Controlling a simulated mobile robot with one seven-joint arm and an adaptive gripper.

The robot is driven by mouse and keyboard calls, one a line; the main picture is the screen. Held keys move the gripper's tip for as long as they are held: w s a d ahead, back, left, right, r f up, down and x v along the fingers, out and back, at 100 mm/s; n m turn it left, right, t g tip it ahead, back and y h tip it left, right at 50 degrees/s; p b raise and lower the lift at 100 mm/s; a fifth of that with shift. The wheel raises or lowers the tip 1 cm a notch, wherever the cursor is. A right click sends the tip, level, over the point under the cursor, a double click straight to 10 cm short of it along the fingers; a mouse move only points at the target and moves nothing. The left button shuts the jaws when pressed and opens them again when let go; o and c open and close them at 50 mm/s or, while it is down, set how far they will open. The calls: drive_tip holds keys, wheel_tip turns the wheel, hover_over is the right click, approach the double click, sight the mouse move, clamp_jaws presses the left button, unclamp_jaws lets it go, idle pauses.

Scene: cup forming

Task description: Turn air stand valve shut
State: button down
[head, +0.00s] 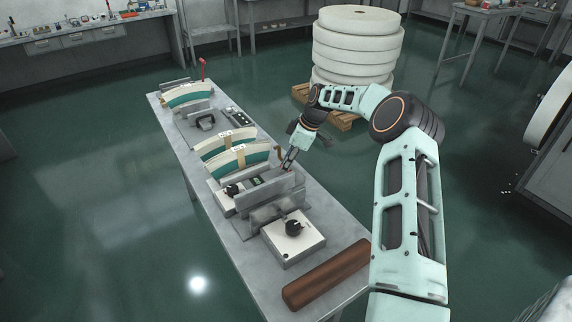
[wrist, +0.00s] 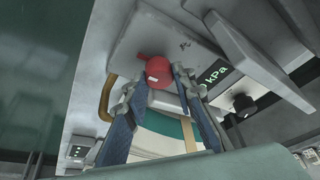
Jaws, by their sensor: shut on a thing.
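The air stand (head: 270,188) is a grey metal unit on the narrow bench, with a brass pipe (head: 279,152) at its back. In the wrist view, the air stand (wrist: 165,30) shows its lit kPa display (wrist: 215,71) and a black knob (wrist: 244,104). The red valve (wrist: 158,70) has a round end with a pale mark, and a red arm extends from it to the left. My gripper (wrist: 159,80) has its two blue-padded fingers closed on either side of the red valve. In the head view my gripper (head: 288,160) reaches the stand's back right; the red valve is hidden there.
Curved white-and-green pieces (head: 235,153) lie left of the stand. A red upright lever (head: 202,69) stands at the far end. White stacked rolls (head: 358,45) stand on a pallet behind.

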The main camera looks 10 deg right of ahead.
drive_tip(key=shift+d+f, duration=0.1)
drive_tip(key=c, duration=1.6)
unclamp_jaws()
drive_tip(key=v, duration=1.2)
